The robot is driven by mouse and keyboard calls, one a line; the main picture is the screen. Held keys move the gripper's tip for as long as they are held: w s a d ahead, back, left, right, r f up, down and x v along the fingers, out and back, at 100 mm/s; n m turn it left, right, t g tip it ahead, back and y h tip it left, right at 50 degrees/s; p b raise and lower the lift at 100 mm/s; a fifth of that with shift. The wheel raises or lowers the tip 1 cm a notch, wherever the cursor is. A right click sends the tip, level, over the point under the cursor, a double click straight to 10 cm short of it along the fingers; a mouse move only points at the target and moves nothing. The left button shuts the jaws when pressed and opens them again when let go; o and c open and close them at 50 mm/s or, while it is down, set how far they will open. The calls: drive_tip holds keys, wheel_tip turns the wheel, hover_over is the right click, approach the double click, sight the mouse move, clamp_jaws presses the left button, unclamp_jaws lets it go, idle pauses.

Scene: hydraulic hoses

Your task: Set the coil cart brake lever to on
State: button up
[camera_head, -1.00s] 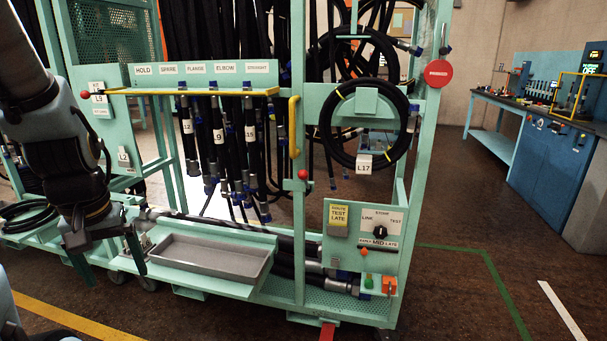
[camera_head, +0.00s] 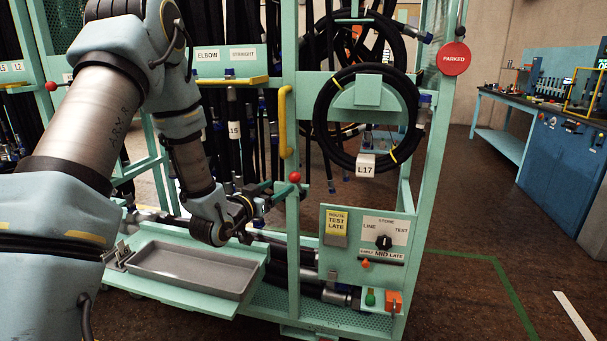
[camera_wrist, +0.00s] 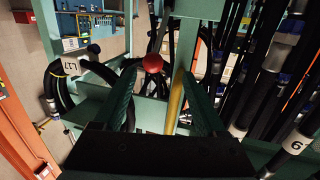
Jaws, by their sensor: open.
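A lever with a red ball knob (camera_head: 295,177) sits on the teal post of the coil cart, below a yellow handle (camera_head: 286,122). No on/off marking can be read beside it, so I cannot tell whether it is the brake lever. My gripper (camera_head: 276,188) is open just left of the knob in the head view. In the wrist view the knob (camera_wrist: 153,63) shows between the spread fingers of my gripper (camera_wrist: 160,85), beyond their tips, with no visible contact. A red disc reading PARKED (camera_head: 453,58) hangs on the cart's right post.
A coiled hose tagged L17 (camera_head: 322,124) hangs right of the post. A control panel (camera_head: 365,240) with a dial is below it. A grey tray (camera_head: 255,283) lies under my forearm. Hoses (camera_head: 236,135) hang behind. A blue workbench (camera_head: 560,155) stands right, across open floor.

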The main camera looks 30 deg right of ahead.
sight(299, 185)
drive_tip(key=shift+s+d+r+h, duration=0.15)
drive_tip(key=shift+d+h, duration=0.25)
drive_tip(key=shift+d, duration=0.4)
drive_tip(key=p+x, duration=0.3)
drive_tip(key=x, duration=0.7)
